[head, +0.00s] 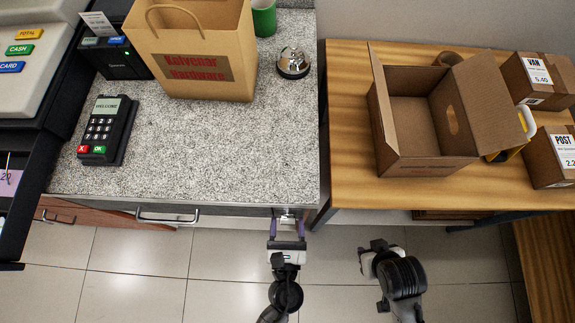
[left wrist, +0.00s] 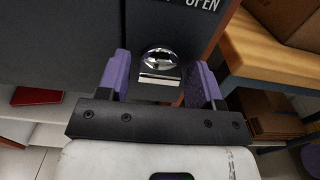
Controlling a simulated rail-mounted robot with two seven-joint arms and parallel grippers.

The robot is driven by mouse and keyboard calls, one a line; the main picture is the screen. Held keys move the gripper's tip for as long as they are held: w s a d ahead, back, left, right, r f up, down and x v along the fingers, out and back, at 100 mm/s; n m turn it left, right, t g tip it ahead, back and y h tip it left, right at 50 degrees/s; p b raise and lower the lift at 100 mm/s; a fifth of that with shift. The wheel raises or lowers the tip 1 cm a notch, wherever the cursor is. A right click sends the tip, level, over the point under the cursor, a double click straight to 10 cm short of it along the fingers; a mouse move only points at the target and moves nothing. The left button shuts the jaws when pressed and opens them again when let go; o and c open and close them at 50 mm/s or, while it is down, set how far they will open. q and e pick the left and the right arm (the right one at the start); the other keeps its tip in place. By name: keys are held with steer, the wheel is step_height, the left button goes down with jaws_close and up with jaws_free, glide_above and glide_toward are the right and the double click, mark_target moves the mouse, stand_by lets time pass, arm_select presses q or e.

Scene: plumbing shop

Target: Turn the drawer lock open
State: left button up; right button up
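The drawer lock (left wrist: 160,58) is a shiny chrome round piece on the dark drawer front (left wrist: 55,40), with a flat chrome bar just below it. Lettering reading "OPEN" (left wrist: 202,5) shows at the upper right of it. My left gripper (left wrist: 160,80) has its two purple fingers apart, one on each side of the lock, with visible gaps. In the head view the left gripper (head: 287,225) is at the counter's front right corner, and the lock is mostly hidden there. My right gripper (head: 372,258) hangs over the floor; its fingers do not show clearly.
A drawer handle (head: 167,217) is on the counter front to the left. The counter (head: 200,150) carries a paper bag (head: 200,60), a bell (head: 293,64) and a card terminal (head: 108,130). A wooden table (head: 345,150) with an open carton (head: 425,160) stands right.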

arm_select(q)
steer(key=c, duration=0.7)
steer(key=shift+a+f+n+b, duration=0.1)
steer(key=shift+n+b, duration=2.05)
steer(key=shift+n, duration=2.1)
steer(key=shift+f+n+b, duration=0.1)
steer(key=shift+n+b, duration=2)
steer(key=shift+n, duration=2.15)
